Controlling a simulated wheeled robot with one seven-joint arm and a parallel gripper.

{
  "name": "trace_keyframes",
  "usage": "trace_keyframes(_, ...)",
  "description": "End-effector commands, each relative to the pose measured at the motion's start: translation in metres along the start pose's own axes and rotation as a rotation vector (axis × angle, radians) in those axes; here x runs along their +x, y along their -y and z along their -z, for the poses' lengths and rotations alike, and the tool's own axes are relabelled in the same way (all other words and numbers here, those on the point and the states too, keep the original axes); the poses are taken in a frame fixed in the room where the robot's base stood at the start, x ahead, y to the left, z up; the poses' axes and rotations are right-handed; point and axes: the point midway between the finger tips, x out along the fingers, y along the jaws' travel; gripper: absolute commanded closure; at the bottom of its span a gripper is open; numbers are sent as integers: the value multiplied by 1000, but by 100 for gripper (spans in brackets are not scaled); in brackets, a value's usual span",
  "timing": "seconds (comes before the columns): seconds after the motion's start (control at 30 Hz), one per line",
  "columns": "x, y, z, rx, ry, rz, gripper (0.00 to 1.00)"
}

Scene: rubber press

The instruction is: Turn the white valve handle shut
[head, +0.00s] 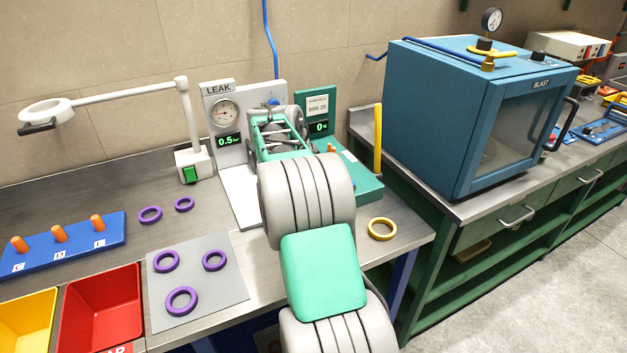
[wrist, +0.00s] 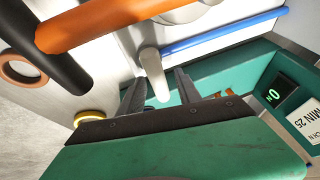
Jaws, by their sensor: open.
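The white valve handle (wrist: 152,70) shows in the wrist view as a pale lever in front of a light panel. Its lower end lies between the two dark fingers of my gripper (wrist: 160,90). The fingers are apart, one on each side of the lever; I cannot tell whether either touches it. In the head view my arm reaches to the leak-test stand (head: 222,95), which has a round gauge and a green readout. My arm hides the valve handle there, and my gripper's fingertips cannot be made out.
In the wrist view an orange bar (wrist: 110,22), a black bar (wrist: 45,50) and a blue hose (wrist: 220,36) lie close to the gripper. Purple rings (head: 181,301) and a gold ring (head: 382,229) lie on the bench.

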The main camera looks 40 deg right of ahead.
Motion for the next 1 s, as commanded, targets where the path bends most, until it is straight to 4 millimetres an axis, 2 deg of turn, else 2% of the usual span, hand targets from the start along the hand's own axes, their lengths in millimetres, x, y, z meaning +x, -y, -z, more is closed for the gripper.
trace_keyframes(0.17,-5,0,0,-1,0,1,59)
trace_keyframes(0.43,-57,1,0,0,1,3,59)
trace_keyframes(0.57,-74,0,0,1,0,0,59)
trace_keyframes(1.0,-79,0,-1,-6,1,1,59)
